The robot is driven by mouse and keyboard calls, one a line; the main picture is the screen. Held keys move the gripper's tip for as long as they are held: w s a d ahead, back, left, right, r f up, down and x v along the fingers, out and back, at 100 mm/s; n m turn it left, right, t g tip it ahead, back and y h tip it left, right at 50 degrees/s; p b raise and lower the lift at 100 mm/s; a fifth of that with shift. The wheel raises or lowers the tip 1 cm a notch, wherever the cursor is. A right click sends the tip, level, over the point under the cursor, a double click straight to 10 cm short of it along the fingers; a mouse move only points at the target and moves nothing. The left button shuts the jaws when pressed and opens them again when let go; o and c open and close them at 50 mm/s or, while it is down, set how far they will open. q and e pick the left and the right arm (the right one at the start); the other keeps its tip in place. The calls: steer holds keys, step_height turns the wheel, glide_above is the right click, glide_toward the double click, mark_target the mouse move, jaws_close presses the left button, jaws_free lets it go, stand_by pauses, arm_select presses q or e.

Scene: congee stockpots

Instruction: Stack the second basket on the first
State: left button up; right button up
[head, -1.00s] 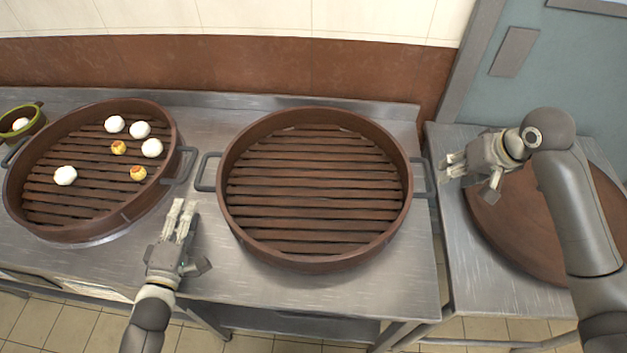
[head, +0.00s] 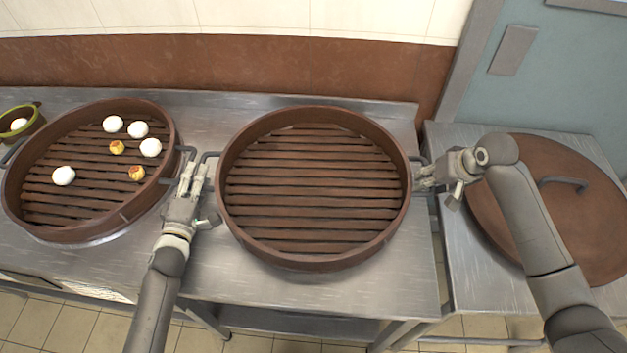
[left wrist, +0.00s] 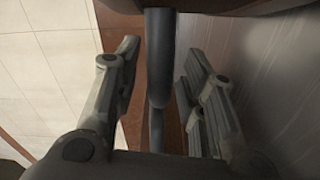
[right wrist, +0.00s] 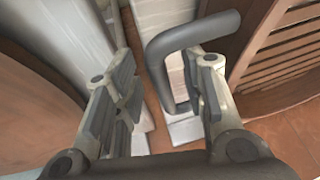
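The empty slatted basket (head: 315,250) sits in the middle of the steel counter. The other basket (head: 165,115), holding white and yellow buns, stands at the left. My left gripper (head: 193,172) is between the two baskets, at the empty basket's left handle (head: 207,157). In the left wrist view a dark handle bar (left wrist: 158,70) stands between its open fingers. My right gripper (head: 420,176) is at the empty basket's right side, largely covering that handle in the head view. In the right wrist view the handle (right wrist: 165,45) shows between and beyond the open fingers, closer to the right one.
A round brown lid (head: 540,225) with a dark handle lies on the side table at the right. A small green-rimmed bowl (head: 36,122) is at the far left. The counter (head: 240,295) in front of the empty basket is clear.

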arm_select(q)
steer(key=shift+w, duration=0.2)
arm_select(e)
steer(key=shift+f, duration=0.15)
arm_select(q)
jaws_close()
arm_select(e)
jaws_close()
steer(key=shift+a, duration=0.1)
arm_select(q)
steer(key=shift+r, duration=0.2)
arm_select(e)
steer(key=shift+w+r, duration=0.1)
steer(key=shift+r, duration=0.15)
